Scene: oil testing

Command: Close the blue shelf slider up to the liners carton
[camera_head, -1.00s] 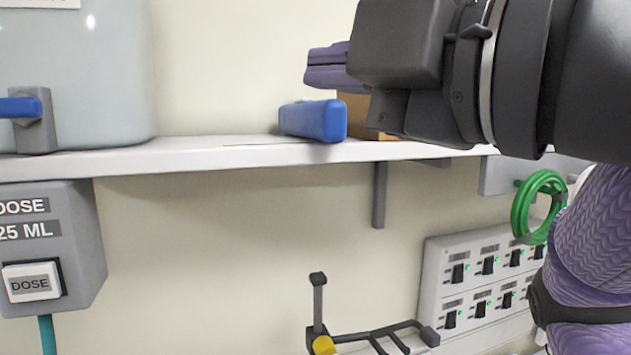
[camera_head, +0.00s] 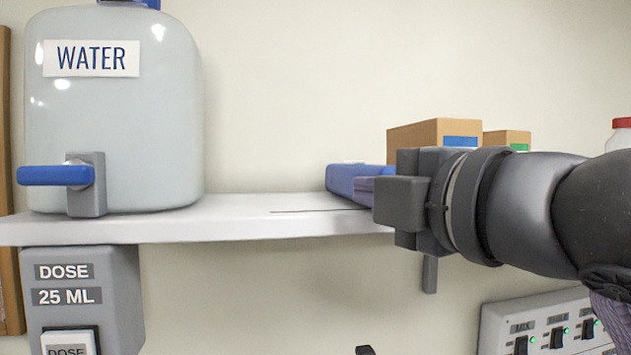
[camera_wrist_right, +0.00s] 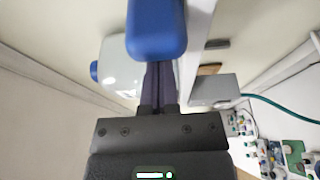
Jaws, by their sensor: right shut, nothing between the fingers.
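The blue shelf slider (camera_head: 345,178) sits on the white shelf, left of a brown carton (camera_head: 415,135) with a blue label, which I take for the liners carton. My right gripper (camera_head: 363,188) is shut and empty, its purple fingers low over the shelf, overlapping the slider's front right part. In the right wrist view the slider (camera_wrist_right: 155,30) lies just beyond and partly covers the closed fingers (camera_wrist_right: 157,85). I cannot tell whether they touch it. My gripper hides the carton's lower part and the gap between slider and carton. My left gripper is not in view.
The white shelf (camera_head: 240,218) has a thin dark line in its top. A water tank (camera_head: 120,120) with a blue tap stands at the left. A smaller carton (camera_head: 507,138) and a red-lidded jar (camera_head: 621,135) stand at the right. The shelf between tank and slider is clear.

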